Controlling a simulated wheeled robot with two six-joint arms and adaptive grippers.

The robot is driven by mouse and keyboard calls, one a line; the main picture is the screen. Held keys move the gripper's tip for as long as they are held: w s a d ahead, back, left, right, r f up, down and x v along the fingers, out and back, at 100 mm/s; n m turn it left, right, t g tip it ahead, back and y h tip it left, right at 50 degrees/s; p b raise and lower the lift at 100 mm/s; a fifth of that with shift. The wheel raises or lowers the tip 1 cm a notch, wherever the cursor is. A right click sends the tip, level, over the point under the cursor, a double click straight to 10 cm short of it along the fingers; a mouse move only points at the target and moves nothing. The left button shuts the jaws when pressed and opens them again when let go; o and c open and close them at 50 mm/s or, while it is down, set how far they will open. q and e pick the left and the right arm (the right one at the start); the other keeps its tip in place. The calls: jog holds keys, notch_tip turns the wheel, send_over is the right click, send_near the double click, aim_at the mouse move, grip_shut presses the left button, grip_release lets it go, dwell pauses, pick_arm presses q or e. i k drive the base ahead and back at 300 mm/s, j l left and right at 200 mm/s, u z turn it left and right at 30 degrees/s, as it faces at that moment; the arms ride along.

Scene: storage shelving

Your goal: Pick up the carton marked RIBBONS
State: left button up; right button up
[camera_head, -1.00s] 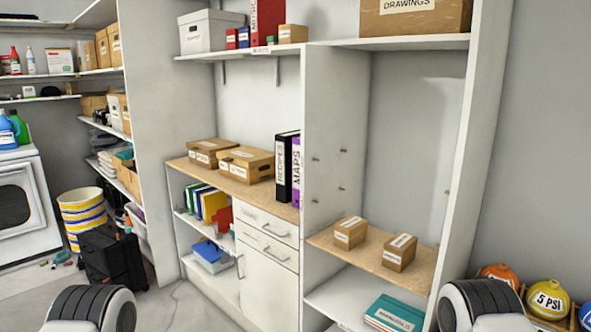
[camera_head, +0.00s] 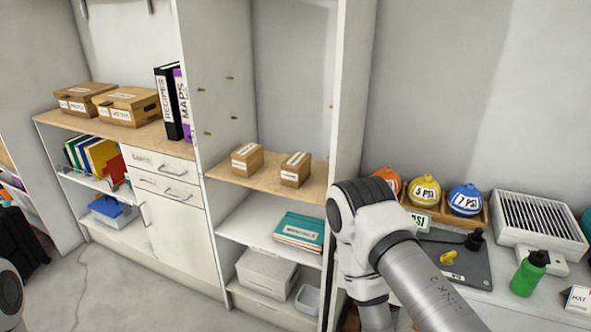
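Two small cardboard cartons stand side by side on the wooden middle shelf (camera_head: 253,186) of the tall white unit: a left one (camera_head: 247,161) and a right one (camera_head: 296,170). Each has a white label on top, too small to read. Two larger labelled cartons, a left one (camera_head: 83,97) and a right one (camera_head: 128,106), sit on the wooden counter to the left. I cannot tell which carton is marked RIBBONS. My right arm crosses the lower right, in front of the unit's right side. Neither gripper shows.
Binders marked RECIPES (camera_head: 168,103) and MAPS (camera_head: 182,104) stand at the counter's right end. Teal folders (camera_head: 298,230) lie on the shelf below the small cartons. Several round PSI-marked items, a vent box (camera_head: 540,222) and a green bottle (camera_head: 529,273) stand at right.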

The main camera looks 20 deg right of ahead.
aim_at(296, 170)
jog(key=i+z, duration=0.45)
jog(key=i+j+z, duration=0.4)
jog(key=i+l, duration=0.1)
